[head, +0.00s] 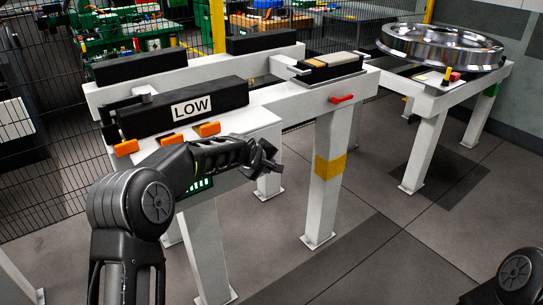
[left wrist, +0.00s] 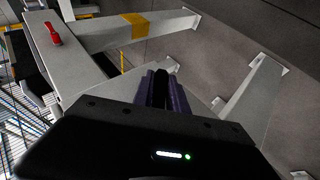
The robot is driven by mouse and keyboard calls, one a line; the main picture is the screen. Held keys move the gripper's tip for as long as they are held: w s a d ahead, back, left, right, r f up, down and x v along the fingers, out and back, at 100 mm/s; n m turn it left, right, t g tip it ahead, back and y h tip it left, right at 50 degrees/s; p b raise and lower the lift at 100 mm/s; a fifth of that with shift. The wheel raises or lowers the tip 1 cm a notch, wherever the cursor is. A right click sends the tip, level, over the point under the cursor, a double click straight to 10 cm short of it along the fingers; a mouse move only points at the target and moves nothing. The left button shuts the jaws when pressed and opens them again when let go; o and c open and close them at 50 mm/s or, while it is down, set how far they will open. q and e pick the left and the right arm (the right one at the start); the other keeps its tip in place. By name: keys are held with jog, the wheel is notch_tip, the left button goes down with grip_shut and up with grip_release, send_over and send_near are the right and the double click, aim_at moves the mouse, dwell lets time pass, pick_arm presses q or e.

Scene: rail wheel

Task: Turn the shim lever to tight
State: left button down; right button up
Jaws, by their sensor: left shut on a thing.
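A small red lever (head: 341,99) sticks out from the front face of the white beam, above a leg with a yellow band. It also shows in the left wrist view (left wrist: 53,33), at the upper left. I cannot read any marking for tight beside it. My left gripper (head: 265,158) is in front of the white frame, to the left of the red lever and lower in the picture, apart from it. Its fingers (left wrist: 163,92) are shut on a narrow dark piece that I cannot identify. My right gripper is out of view.
A black block marked LOW (head: 193,108) sits on the white frame (head: 269,97), with orange tabs (head: 168,138) along its front. A shiny rail wheel (head: 441,46) lies on a white stand at the right. Dark wire fencing stands behind. The floor before the frame is clear.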

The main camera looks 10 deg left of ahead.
pick_arm(q)
jog(key=shift+s+a+f+m+g+y+p, duration=0.3)
jog(key=shift+s+a+g+y+p, duration=0.25)
jog(key=shift+g+y+p, duration=0.7)
jog(key=shift+s+a+f+m+g+y+p, duration=0.35)
jog(key=shift+s+g+p, duration=0.4)
jog(key=shift+p, duration=0.95)
jog(key=shift+s+a+f+m+g+y+p, duration=0.25)
jog(key=shift+s+a+g+y+p, duration=0.4)
jog(key=shift+g+p, duration=0.7)
jog(key=shift+w+d, duration=0.1)
jog(key=shift+w, duration=0.15)
jog(key=c, duration=1.3)
grip_release()
jog(key=shift+r, duration=0.1)
